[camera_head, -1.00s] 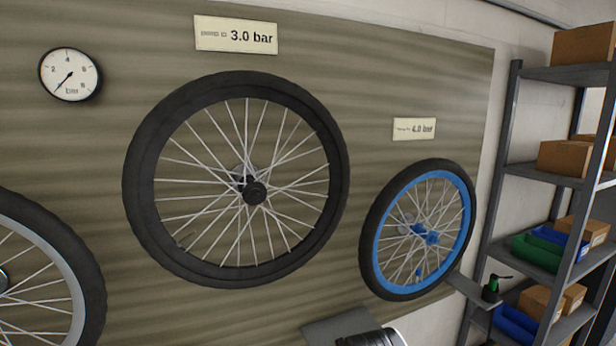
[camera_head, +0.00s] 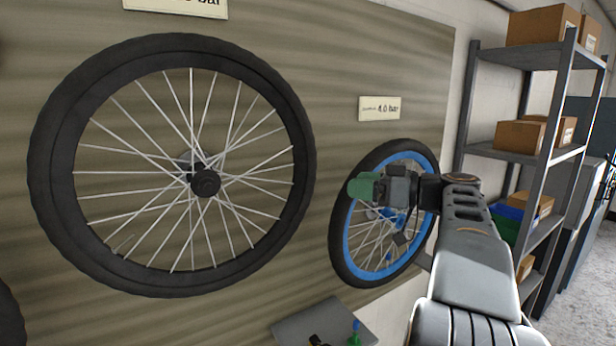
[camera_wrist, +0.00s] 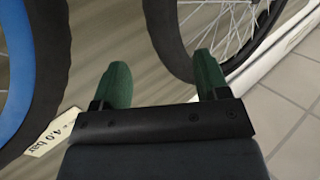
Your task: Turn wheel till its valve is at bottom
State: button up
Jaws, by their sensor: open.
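A large black wheel (camera_head: 45,165) with silver spokes is mounted on the wall panel in the head view. A small dark stub at its lower left rim may be its valve, but I cannot be sure. A smaller blue-rimmed wheel (camera_head: 343,235) with a black tyre hangs to its right, partly hidden by my arm. My gripper (camera_head: 362,187) is in front of its upper part. In the wrist view my gripper (camera_wrist: 163,80) has its green fingers wide apart with nothing between them. The blue-rimmed wheel (camera_wrist: 14,90) shows there at the left. The blue wheel's valve cannot be made out.
A sign (camera_head: 379,108) reading 4.0 bar is above the blue-rimmed wheel. A grey shelf (camera_head: 325,325) with small items juts out below. A rack (camera_head: 465,105) with cardboard boxes (camera_head: 545,25) stands at the right. Another spoked wheel (camera_wrist: 168,35) shows in the wrist view.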

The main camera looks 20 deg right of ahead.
aim_at(307, 173)
jog(key=shift+t, duration=0.3)
jog(key=p+x, duration=0.1)
jog(key=x, duration=0.3)
jog(key=p+x, duration=0.1)
jog(key=x, duration=0.3)
jog(key=p+x, duration=0.1)
jog(key=x, duration=0.4)
jog(key=shift+d+r+p, duration=0.1)
jog(key=shift+r+p, duration=0.2)
jog(key=shift+c, duration=0.2)
jog(key=c, duration=1.2)
jog(key=shift+r+n, duration=0.1)
jog(key=shift+n, duration=0.2)
